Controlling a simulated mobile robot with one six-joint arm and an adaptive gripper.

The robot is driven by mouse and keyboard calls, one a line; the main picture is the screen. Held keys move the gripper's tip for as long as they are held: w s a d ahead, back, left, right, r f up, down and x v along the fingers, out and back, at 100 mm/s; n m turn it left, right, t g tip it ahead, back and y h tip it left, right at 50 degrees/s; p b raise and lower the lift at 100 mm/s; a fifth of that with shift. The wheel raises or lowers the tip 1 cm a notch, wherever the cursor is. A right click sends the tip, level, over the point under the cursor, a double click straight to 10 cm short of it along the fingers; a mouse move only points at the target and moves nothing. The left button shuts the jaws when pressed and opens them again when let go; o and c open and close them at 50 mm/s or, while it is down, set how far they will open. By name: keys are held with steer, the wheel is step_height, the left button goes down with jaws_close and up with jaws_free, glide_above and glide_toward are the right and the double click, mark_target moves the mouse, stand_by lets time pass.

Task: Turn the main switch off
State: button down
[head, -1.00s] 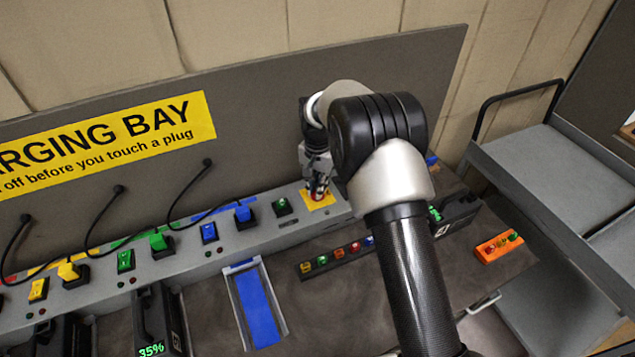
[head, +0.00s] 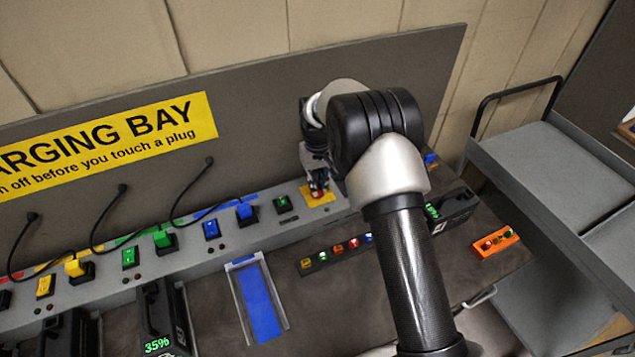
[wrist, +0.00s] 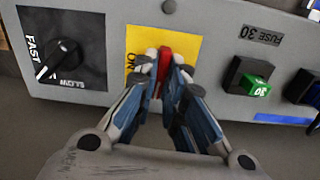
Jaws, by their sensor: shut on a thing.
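The main switch is a red lever (wrist: 165,64) on a yellow plate (wrist: 187,42) marked ON, seen in the wrist view. In the head view the yellow plate (head: 318,197) shows at the right part of the grey charging panel, with the lever hidden by my gripper. My gripper (wrist: 164,68) has its fingers closed around the red lever, one on each side. In the head view my gripper (head: 319,190) points down at the plate. Part of the plate's lettering is hidden behind a finger.
Coloured plugs and switches line the panel (head: 190,262). A blue-floored tray (head: 258,300), a battery (head: 157,318) and an orange block (head: 495,242) are on the bench.

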steer(key=shift+n, duration=0.6)
steer(key=c, duration=1.7)
jaws_free()
steer(key=shift+o, duration=0.2)
steer(key=shift+r, duration=0.1)
step_height(320, 180, up, 12)
